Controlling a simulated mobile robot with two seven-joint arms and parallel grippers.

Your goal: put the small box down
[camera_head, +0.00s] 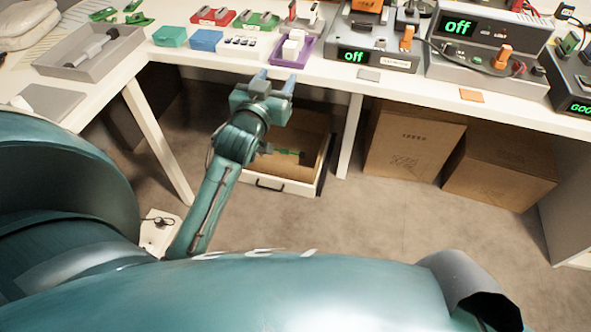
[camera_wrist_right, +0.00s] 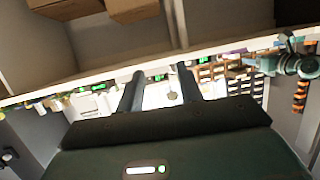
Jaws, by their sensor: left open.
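My left gripper (camera_head: 276,81) is open with its fingers pointing at the front edge of the white table (camera_head: 335,78). Nothing shows between its fingers. Just beyond it on the table, a small purple tray (camera_head: 307,51) holds small white boxes (camera_head: 292,47). A teal box (camera_head: 170,37) and a blue box (camera_head: 206,39) stand to their left. I cannot tell which one is the small box of the task. My right gripper (camera_wrist_right: 160,76) shows in the right wrist view, its fingers apart and nothing visibly held between them.
An open drawer (camera_head: 268,186) with a green item inside lies below the left arm. Cardboard cartons (camera_head: 410,140) stand under the table to the right. Instruments reading "off" (camera_head: 375,60) stand on the table. A grey tray (camera_head: 90,53) is at the left.

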